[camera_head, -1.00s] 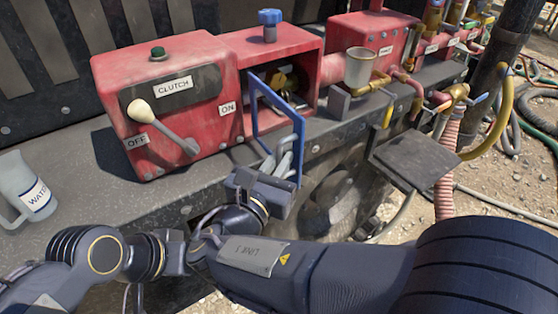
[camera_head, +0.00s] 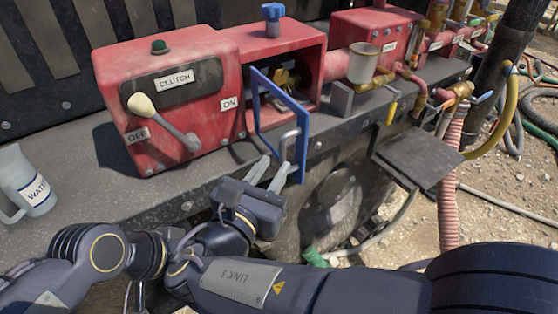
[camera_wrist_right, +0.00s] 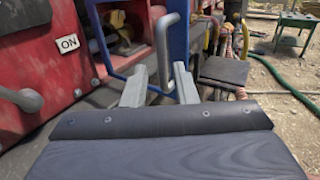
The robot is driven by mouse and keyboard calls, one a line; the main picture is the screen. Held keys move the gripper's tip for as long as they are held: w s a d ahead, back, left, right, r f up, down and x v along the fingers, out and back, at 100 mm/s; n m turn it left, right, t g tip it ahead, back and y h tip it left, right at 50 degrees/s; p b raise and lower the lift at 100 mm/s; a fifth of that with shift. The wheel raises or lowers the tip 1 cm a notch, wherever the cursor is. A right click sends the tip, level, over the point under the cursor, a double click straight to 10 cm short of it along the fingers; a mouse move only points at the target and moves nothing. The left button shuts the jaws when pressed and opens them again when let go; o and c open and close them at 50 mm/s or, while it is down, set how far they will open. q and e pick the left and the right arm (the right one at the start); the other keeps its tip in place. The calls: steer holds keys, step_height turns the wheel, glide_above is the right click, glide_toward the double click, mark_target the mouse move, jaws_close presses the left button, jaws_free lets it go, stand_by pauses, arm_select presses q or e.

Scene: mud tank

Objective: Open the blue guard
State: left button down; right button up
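The blue guard (camera_head: 279,95) is a rectangular frame standing swung out from the red housing, at an angle to its opening. A grey bar handle (camera_head: 290,136) sits on the guard's outer part. My right gripper (camera_head: 277,162) is open just below the guard, its two pale fingers apart near the handle. In the right wrist view, the handle (camera_wrist_right: 162,52) appears between the spread fingers (camera_wrist_right: 160,82), with visible gaps; I cannot tell whether it touches either. The blue guard (camera_wrist_right: 178,38) also shows behind the handle there. My left gripper is not in view.
The red housing (camera_head: 215,42) has a clutch lever (camera_head: 165,122) left of the guard. A grey cup (camera_head: 363,62) stands right of the opening. A water jug (camera_head: 27,180) stands at far left. A dark flat plate (camera_head: 418,157) juts out at right.

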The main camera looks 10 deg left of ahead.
steer(key=s, duration=0.3)
steer(key=shift+s+a, duration=0.2)
steer(key=shift+a, duration=0.1)
steer(key=w+d+f+m+g+h, duration=0.1)
steer(key=d+f+m+g, duration=0.25)
steer(key=d, duration=0.45)
steer(key=w+d+f+m+g, duration=0.1)
steer(key=d+f+m+g, duration=0.1)
steer(key=d+m+g, duration=0.4)
steer(key=w+d+f+m+g+h, duration=0.1)
steer(key=w+d+f+m, duration=0.15)
steer(key=d, duration=0.65)
steer(key=s+d+f+m+y, duration=0.2)
steer(key=s+d+m+y, duration=0.2)
steer(key=s+m, duration=0.3)
steer(key=s+d+f+m+g+y, duration=0.1)
steer(key=s+d+m+y, duration=0.4)
steer(key=m, duration=1.1)
steer(key=shift+s+f+m, duration=0.3)
steer(key=shift+s+f, duration=0.35)
steer(key=shift+s, duration=0.4)
